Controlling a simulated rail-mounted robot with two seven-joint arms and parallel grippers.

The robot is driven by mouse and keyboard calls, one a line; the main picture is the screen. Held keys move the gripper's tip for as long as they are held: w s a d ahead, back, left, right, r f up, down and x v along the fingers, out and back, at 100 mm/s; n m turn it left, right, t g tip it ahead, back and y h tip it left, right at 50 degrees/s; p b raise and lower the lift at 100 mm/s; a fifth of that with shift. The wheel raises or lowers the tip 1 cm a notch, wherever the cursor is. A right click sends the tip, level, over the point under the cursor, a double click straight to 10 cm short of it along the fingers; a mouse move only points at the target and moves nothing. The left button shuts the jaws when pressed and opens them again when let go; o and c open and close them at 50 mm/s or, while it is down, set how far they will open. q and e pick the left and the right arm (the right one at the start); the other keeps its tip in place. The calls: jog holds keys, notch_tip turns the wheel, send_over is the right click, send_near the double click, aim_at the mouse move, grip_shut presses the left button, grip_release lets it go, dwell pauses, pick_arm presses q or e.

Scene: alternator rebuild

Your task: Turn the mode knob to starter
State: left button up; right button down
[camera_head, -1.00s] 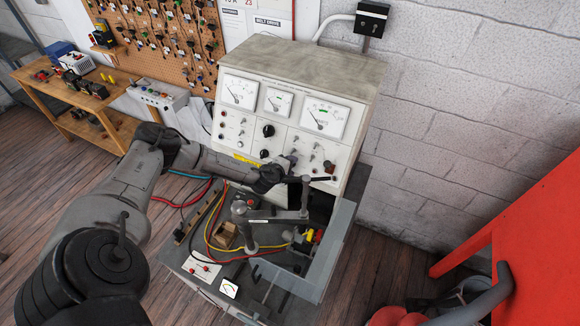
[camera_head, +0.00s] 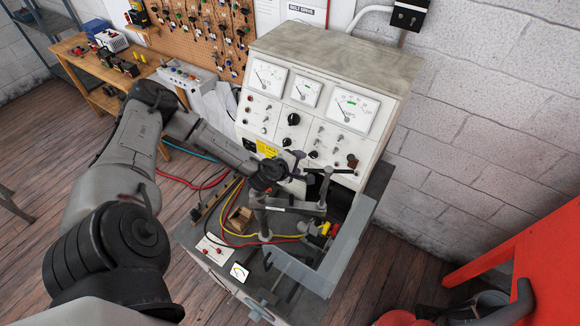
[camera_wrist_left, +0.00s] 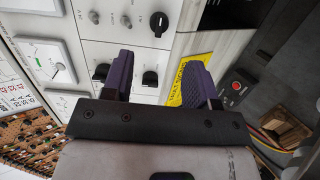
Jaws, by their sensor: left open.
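The test bench's cream panel (camera_head: 258,128) carries black knobs; I cannot read which is the mode knob. The larger knob (camera_head: 293,119) sits under the meters, with a smaller knob (camera_head: 286,142) below it and another (camera_head: 313,154) to the right. My left gripper (camera_head: 294,163) is open in front of the panel's lower part. In the left wrist view, its purple fingers (camera_wrist_left: 158,80) stand apart, with the smaller black knob (camera_wrist_left: 150,78) showing between them. I see no grip on it. The larger knob (camera_wrist_left: 101,72) lies just left of the fingers there. My right gripper is out of view.
A yellow label (camera_head: 268,148) is on the panel beside the gripper. Below stands a bench top with a dark T-handled clamp (camera_head: 325,181), red and yellow leads and a clear guard (camera_head: 345,245). A red table (camera_head: 545,260) is at right.

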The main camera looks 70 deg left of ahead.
pick_arm(q)
jog(key=shift+b+v, duration=0.3)
jog(key=shift+v, duration=1.75)
